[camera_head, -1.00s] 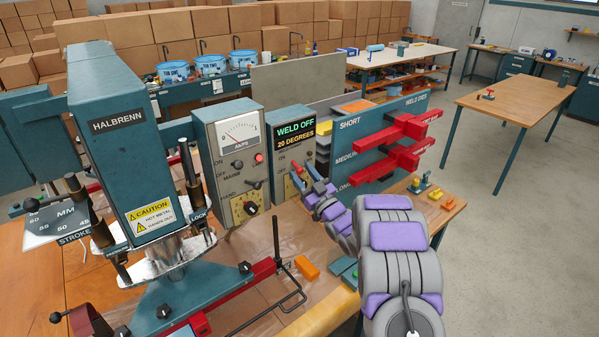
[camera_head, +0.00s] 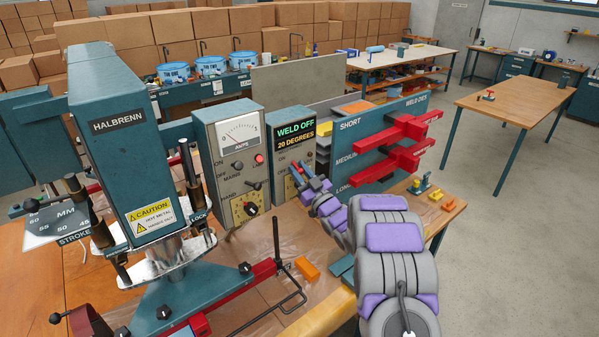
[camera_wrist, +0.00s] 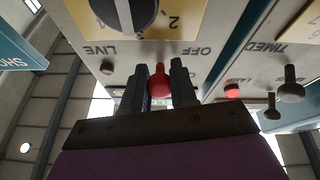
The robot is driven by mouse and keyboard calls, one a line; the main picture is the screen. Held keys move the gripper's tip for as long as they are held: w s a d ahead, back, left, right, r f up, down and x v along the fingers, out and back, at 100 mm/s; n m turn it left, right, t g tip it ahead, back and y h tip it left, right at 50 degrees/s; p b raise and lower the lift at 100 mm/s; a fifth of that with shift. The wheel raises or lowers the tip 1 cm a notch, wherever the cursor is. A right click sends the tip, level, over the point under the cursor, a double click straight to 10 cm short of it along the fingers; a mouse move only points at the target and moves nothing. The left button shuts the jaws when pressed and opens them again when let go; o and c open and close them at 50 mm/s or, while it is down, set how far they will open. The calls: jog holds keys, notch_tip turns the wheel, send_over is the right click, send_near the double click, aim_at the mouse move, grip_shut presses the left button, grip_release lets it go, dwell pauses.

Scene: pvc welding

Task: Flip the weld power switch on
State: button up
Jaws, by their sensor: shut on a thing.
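The weld control panel (camera_head: 288,192) stands upright on the bench. Its display (camera_head: 294,134) reads WELD OFF, 20 DEGREES. My gripper (camera_head: 298,170) is at the panel's face, below the display, and hides part of it. In the wrist view, which is upside down, my gripper (camera_wrist: 161,85) is shut with one finger on each side of a red switch knob (camera_wrist: 158,84). The labels LIVE (camera_wrist: 98,50) and OFF (camera_wrist: 194,50) are on either side of the knob. A black dial (camera_wrist: 124,10) on a yellow plate is beyond it.
A second panel with an ammeter (camera_head: 239,131) stands close on the left, with a red lamp and several toggles. The HALBRENN press (camera_head: 125,150) is further left. A die rack (camera_head: 375,145) with red bars is close on the right. Orange blocks (camera_head: 307,268) lie on the bench.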

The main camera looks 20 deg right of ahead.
aim_at(293, 160)
grip_shut()
jog(key=shift+r, duration=0.15)
jog(key=g+p, duration=0.1)
jog(key=r+g+p, duration=0.1)
jog(key=p, duration=0.1)
jog(key=shift+s+d+r+h, duration=0.15)
jog(key=shift+r+h, duration=0.1)
jog(key=shift+h, duration=0.15)
jog(key=g+p, duration=0.1)
jog(key=p, duration=0.1)
jog(key=g+p, duration=0.1)
jog(key=shift+r+h+p, duration=0.3)
jog(key=shift+r+p, duration=0.1)
jog(key=g+p, duration=0.1)
jog(key=p, duration=0.1)
jog(key=g+p, duration=0.1)
jog(key=p, duration=0.2)
jog(key=shift+r+h, duration=0.3)
jog(key=shift+r, duration=0.05)
jog(key=r+g+p, duration=0.1)
jog(key=p, duration=0.4)
jog(key=shift+g, duration=0.4)
jog(key=p, duration=0.3)
jog(key=shift+g+h, duration=0.3)
jog(key=g+p, duration=0.1)
jog(key=p, duration=0.2)
jog(key=shift+w+p, duration=0.25)
jog(key=shift+p, duration=0.05)
